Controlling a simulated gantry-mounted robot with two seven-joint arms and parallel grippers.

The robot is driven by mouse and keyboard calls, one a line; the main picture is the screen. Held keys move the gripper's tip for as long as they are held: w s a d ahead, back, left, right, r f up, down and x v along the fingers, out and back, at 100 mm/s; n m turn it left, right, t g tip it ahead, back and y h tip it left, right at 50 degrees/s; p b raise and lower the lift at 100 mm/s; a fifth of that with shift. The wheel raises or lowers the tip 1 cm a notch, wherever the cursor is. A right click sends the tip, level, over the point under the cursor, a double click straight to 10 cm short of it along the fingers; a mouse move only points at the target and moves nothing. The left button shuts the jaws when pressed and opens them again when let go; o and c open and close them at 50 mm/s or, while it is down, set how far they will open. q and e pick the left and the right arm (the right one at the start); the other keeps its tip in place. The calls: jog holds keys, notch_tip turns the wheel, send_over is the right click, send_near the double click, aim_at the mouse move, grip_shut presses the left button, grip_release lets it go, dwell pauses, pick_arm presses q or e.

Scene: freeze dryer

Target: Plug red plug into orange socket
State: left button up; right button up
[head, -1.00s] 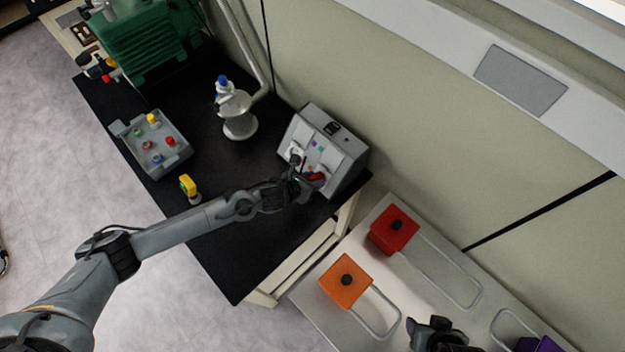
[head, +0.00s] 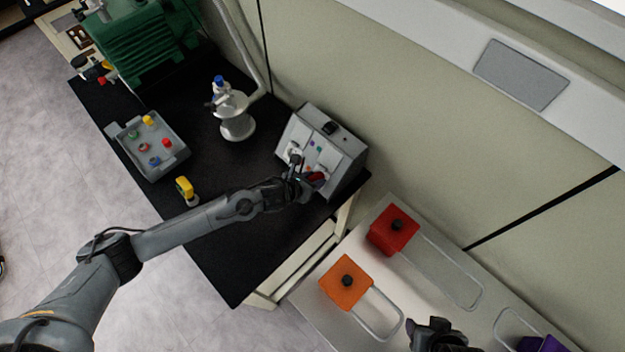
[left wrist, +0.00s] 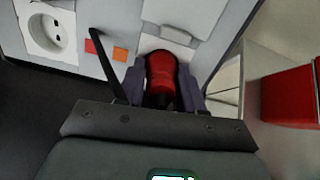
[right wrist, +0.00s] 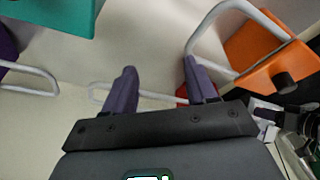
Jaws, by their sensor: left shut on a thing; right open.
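My left gripper (head: 305,181) is shut on the red plug (head: 317,178) at the front of the grey socket box (head: 352,176). In the left wrist view the red plug (left wrist: 161,78) sits between the fingers, its far end at a white socket plate (left wrist: 152,43) beside a small orange square (left wrist: 120,54). The plug hides the socket's face, so I cannot tell how deep it sits. A second white socket (left wrist: 45,32), uncovered and empty, is beside a small red square (left wrist: 91,46). My right gripper (right wrist: 158,85) is open and empty above the pale bench.
A grey tray (head: 178,166) with small coloured items, a yellow-topped object (head: 185,188) and a white stand (head: 237,126) are on the black table. Orange (head: 345,285) and red (head: 392,236) blocks with looped rails occupy the pale bench at right.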

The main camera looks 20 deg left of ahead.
pick_arm(q)
jog(key=shift+a+f, duration=0.1)
jog(key=shift+f, duration=0.1)
jog(key=shift+r, duration=0.1)
jog(key=shift+s+r+p, duration=0.15)
jog(key=shift+r+p, duration=0.15)
jog(key=shift+p, duration=0.1)
jog(key=shift+s+a+r+p, duration=0.2)
jog(key=shift+s+r+p, duration=0.2)
jog(key=shift+s+p, duration=0.1)
dwell(0.6)
jog(key=shift+w+d+f+b, duration=0.1)
jog(key=shift+f+b, duration=0.05)
jog(key=shift+b, duration=0.25)
dwell(0.5)
dwell(0.8)
jog(key=shift+w+f+b, duration=0.15)
jog(key=shift+w+b, duration=0.05)
jog(key=shift+b, duration=0.2)
dwell(0.4)
